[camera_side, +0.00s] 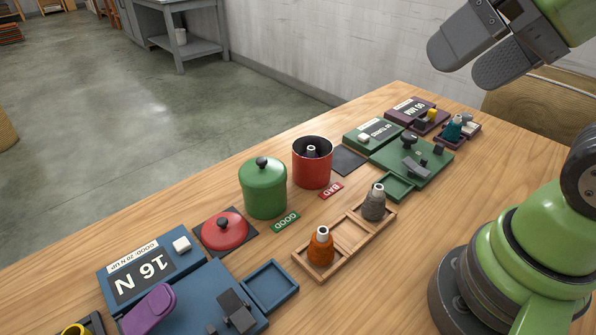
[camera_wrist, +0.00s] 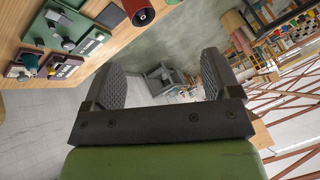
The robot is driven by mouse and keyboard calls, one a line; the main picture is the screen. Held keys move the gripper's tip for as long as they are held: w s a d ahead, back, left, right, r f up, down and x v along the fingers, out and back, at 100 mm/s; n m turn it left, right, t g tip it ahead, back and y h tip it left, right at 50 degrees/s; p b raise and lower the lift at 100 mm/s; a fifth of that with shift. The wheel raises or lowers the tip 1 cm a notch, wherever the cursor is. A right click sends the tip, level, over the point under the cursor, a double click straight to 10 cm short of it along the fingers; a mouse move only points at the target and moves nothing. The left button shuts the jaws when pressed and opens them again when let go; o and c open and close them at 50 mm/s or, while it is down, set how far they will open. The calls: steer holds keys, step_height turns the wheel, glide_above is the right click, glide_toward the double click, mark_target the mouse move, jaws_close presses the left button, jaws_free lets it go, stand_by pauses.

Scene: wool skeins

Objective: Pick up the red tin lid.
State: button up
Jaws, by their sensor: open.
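The red tin lid (camera_side: 225,231), a shallow red disc with a black knob, lies on a dark square mat on the table's left part in the side view. The open red tin (camera_side: 312,164) stands behind it to the right, with a skein on a cone inside. The green tin (camera_side: 263,188) between them has its green lid on. My gripper (camera_side: 452,62) is high at the upper right of the side view, far from the red lid. In the wrist view my gripper (camera_wrist: 160,85) has its fingers wide apart with nothing between them. The red lid is not in the wrist view.
A wooden tray (camera_side: 345,239) holds an orange skein (camera_side: 321,246) and a grey skein (camera_side: 374,203). A blue device (camera_side: 190,290) reading 16 N stands left of the lid. Green devices (camera_side: 410,158) and purple ones stand at the right. GOOD and BAD labels lie before the tins.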

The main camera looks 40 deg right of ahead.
steer(key=shift+w, duration=0.1)
steer(key=n+g+h, duration=0.2)
steer(key=n+g, duration=0.4)
glide_above(222, 220)
steer(key=f, duration=1.6)
steer(key=s+f, duration=0.1)
steer(key=f, duration=1.1)
steer(key=w+f, duration=0.1)
steer(key=f, duration=0.1)
steer(key=shift+f, duration=0.35)
